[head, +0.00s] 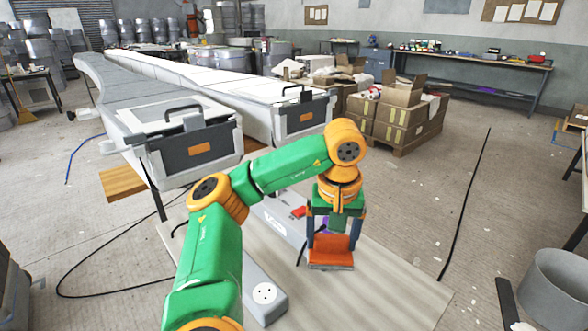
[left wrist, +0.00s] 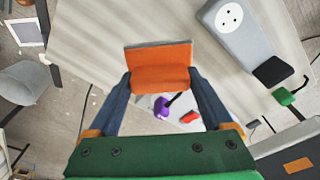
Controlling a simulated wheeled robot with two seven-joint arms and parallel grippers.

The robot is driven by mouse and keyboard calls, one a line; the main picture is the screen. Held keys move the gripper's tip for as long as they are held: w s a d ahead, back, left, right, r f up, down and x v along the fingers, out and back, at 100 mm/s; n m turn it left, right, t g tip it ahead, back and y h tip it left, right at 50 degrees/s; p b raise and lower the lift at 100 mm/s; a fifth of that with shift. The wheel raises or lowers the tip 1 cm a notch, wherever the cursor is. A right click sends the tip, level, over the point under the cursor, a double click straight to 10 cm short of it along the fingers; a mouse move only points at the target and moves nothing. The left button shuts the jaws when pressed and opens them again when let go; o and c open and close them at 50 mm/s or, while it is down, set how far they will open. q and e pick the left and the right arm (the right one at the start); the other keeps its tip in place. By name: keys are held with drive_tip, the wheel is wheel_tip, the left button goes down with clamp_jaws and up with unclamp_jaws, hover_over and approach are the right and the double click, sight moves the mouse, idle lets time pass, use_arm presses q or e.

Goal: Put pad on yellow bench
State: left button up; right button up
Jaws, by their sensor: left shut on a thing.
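My left gripper (head: 333,246) is shut on an orange block-like pad (head: 331,258) with a greyish lower edge. The pad is held between the two dark blue fingers, above the pale wooden table top (head: 385,300). In the left wrist view the pad (left wrist: 158,55) sits between the fingertips of the left gripper (left wrist: 160,78), with the table top behind it. I cannot tell whether the pad touches the table. No clearly yellow bench stands out; a light yellow-brown wooden top (head: 122,183) shows at the left. My right gripper is not in view.
On the table are a grey socket strip (head: 264,293), a red item (head: 299,212) and a purple-headed tool (left wrist: 161,107). Long white moulds (head: 185,80) with grey end boxes stand behind. Cardboard boxes (head: 402,115) are on a pallet. A grey bin (head: 553,290) is at right.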

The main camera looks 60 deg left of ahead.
use_arm(q)
drive_tip(key=shift+a+f, duration=0.1)
drive_tip(key=shift+w+d+f+b, duration=0.3)
drive_tip(key=shift+w+d+f, duration=0.4)
drive_tip(key=shift+w+d, duration=0.25)
drive_tip(key=w+d+f, duration=0.2)
drive_tip(key=w+d+f+p, duration=0.1)
drive_tip(key=w+d+f, duration=0.1)
drive_tip(key=w+f, duration=0.1)
drive_tip(key=w+d+f, duration=0.2)
drive_tip(key=w, duration=0.1)
drive_tip(key=shift+w+d+f, duration=0.2)
drive_tip(key=shift+d+f, duration=0.15)
drive_tip(key=shift+f, duration=0.05)
drive_tip(key=f, duration=0.3)
drive_tip(key=shift+w+d+f+p, duration=0.2)
drive_tip(key=shift+w+f+p, duration=0.05)
drive_tip(key=shift+f+p, duration=0.1)
drive_tip(key=shift+f, duration=0.1)
